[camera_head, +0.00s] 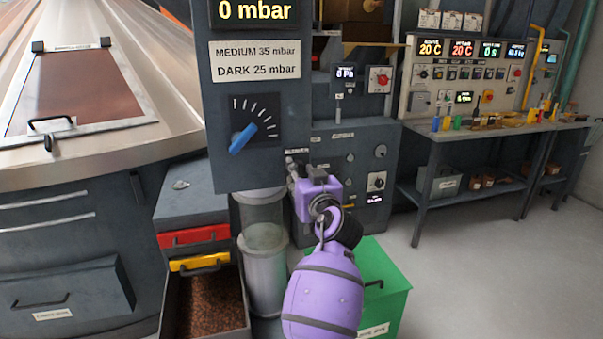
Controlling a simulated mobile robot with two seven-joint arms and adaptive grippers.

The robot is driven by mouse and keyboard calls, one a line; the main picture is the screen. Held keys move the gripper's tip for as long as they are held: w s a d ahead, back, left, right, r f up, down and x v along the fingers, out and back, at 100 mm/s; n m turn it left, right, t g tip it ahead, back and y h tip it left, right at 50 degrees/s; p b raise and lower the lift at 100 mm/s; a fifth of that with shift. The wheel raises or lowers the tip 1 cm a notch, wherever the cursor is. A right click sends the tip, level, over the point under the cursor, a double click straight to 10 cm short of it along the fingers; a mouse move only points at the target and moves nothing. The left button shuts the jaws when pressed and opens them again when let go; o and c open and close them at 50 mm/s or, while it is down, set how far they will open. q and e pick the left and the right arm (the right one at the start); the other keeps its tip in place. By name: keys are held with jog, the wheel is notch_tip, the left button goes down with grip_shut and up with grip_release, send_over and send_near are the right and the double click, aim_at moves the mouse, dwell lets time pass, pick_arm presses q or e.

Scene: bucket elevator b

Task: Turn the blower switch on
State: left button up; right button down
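The label that seems to read "BLOWER" (294,150) is on the dark grey control cabinet (375,140), just right of the tall post. The blower switch itself is hidden or too small to make out below this label. My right arm comes up from the bottom centre, purple with dark bands. My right gripper (294,168) is at the cabinet front, just under the label. Its fingers are small and partly hidden by my purple wrist, so I cannot tell whether they are open or touch the switch. My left gripper is out of view.
A post with a blue-pointer dial (243,138) and a "0 mbar" display (254,11) stands close on the left. A glass cylinder (264,236) and green bin (385,285) flank my arm. A workbench (480,135) stands right; floor there is clear.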

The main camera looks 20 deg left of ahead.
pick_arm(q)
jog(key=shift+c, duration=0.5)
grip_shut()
